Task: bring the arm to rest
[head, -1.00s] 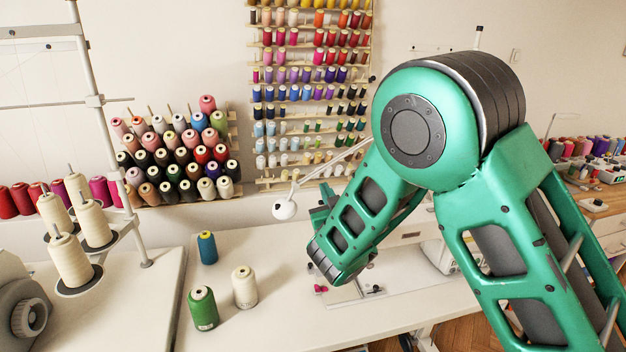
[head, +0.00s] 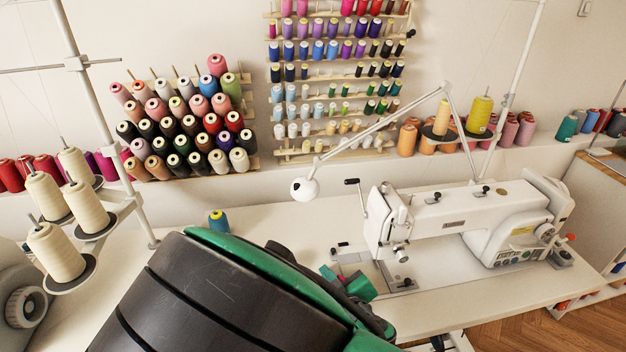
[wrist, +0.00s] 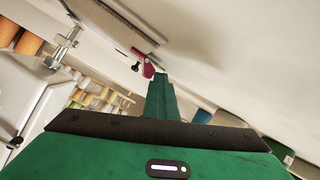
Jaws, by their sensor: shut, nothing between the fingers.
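My arm, dark grey and green, fills the lower middle of the head view, close to the camera. My gripper (head: 350,284) shows as a small green part past the arm, over the white table (head: 490,312) and left of the sewing machine's base. In the wrist view my green gripper fingers (wrist: 161,97) are together, with nothing held between them. A small magenta piece (wrist: 143,63) shows just beyond the fingertips; whether they touch it I cannot tell.
A white sewing machine (head: 450,225) stands right of my arm. Cream thread cones (head: 55,250) stand at the left on a stand. A white lamp (head: 304,188) hangs over the table. Thread racks (head: 185,125) line the wall.

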